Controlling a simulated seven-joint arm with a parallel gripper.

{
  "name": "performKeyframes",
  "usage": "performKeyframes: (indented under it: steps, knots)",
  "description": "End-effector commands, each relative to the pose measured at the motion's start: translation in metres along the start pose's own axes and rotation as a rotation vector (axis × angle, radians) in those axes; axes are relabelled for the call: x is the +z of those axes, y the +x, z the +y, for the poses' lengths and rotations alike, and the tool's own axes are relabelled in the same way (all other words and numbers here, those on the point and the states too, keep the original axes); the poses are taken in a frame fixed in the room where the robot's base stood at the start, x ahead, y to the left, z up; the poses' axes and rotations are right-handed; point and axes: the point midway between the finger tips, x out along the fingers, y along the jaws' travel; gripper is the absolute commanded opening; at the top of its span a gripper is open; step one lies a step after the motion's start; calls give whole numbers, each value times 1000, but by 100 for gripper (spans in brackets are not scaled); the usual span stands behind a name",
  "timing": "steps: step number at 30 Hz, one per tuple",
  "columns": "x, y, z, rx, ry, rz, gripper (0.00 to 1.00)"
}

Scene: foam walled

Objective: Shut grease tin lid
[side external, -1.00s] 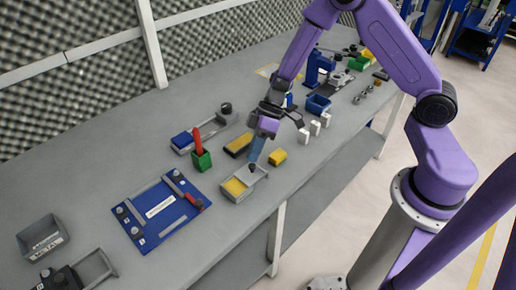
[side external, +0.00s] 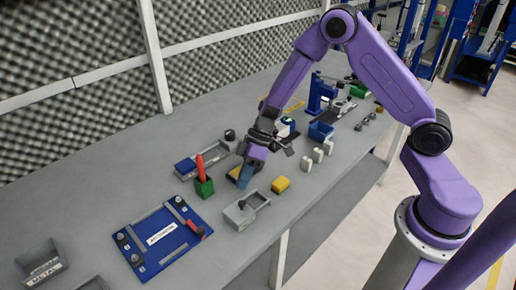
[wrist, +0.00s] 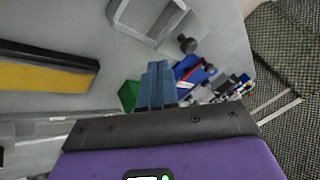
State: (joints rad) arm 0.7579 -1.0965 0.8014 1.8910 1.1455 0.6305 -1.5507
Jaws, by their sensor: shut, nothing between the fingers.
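The grease tin (side external: 258,199) is a small grey open-framed box near the table's front edge. Its grey lid with a dark knob (side external: 241,205) lies at the left end, and no yellow shows inside. What looks like the same tin is at the top of the wrist view (wrist: 118,10), with the knob (wrist: 187,44) on a flat grey plate. My gripper (side external: 243,183) is behind the tin, apart from it, over the area beside the green cup. Its blue fingers are shut together and empty in the wrist view (wrist: 157,66).
A green cup (side external: 204,188) holding a red item stands left of my gripper. A blue board (side external: 160,237) lies front left. A dark-rimmed yellow tray shows in the wrist view (wrist: 45,76). Small white blocks (side external: 306,163) stand further right.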

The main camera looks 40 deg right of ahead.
Motion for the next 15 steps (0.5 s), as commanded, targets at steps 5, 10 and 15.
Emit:
performKeyframes:
  steps: [5,10,15]
  knots:
    - [-1,-34,9,5,1,4,0]
    - [-1,-68,9,5,1,4,0]
    - [0,-93,9,4,2,2,0]
